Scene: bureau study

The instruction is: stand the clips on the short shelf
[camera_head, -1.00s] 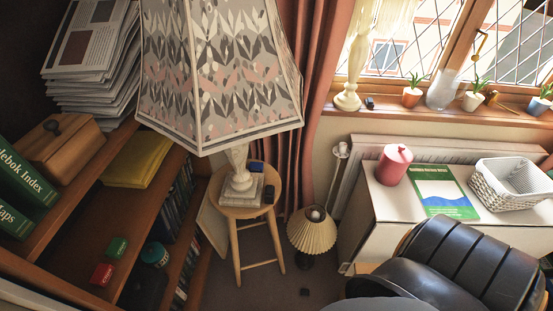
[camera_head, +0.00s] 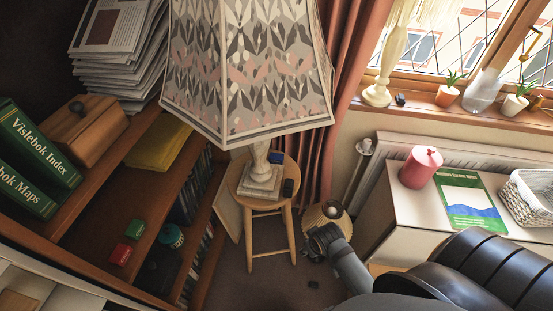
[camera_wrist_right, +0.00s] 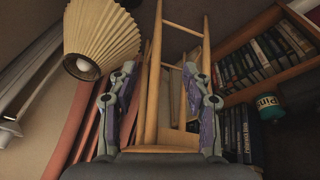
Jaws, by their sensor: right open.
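Small blocky things that may be the clips are spread about. A blue one (camera_head: 277,157) and a black one (camera_head: 288,187) are on the round wooden stool (camera_head: 244,184), beside the lamp base. Another dark one (camera_head: 400,99) is on the windowsill, and a dark one (camera_head: 313,284) lies on the floor. A green block (camera_head: 136,229) and a red block (camera_head: 121,254) sit on a wooden bookcase shelf (camera_head: 92,232). My right gripper (camera_head: 318,243) is right of the stool, in front of the pleated lamp. In the wrist view it is open and empty (camera_wrist_right: 159,70). My left gripper is out of view.
A large patterned lamp (camera_head: 248,75) stands on the stool and overhangs it. A pleated floor lamp (camera_head: 322,220) is close to my right gripper. A black chair (camera_head: 470,265) fills the lower right. A cabinet holds a red canister (camera_head: 420,168) and a white basket (camera_head: 530,198).

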